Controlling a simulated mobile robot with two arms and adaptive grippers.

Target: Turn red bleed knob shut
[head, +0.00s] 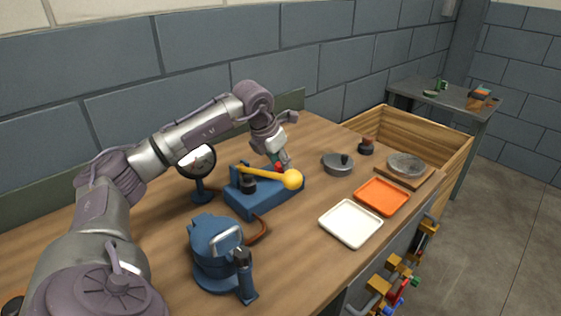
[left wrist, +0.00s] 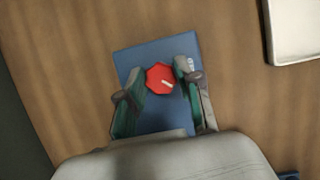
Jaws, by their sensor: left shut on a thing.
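The red bleed knob (left wrist: 161,78) sits on top of a blue block (left wrist: 148,57) in the left wrist view, with a pale mark pointing toward the right. My left gripper (left wrist: 161,82) is shut on the knob, one finger on each side. In the head view the knob (head: 279,166) is a small red patch at the fingertips of my left gripper (head: 281,164), on the blue base (head: 262,203). A yellow lever with a round end (head: 291,179) crosses in front of it. My right gripper is not seen.
A gauge (head: 198,162) on a blue stand is left of the base. A blue round casing (head: 212,255) with a handle stands in front. A wooden crate (head: 447,161) is at the far right.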

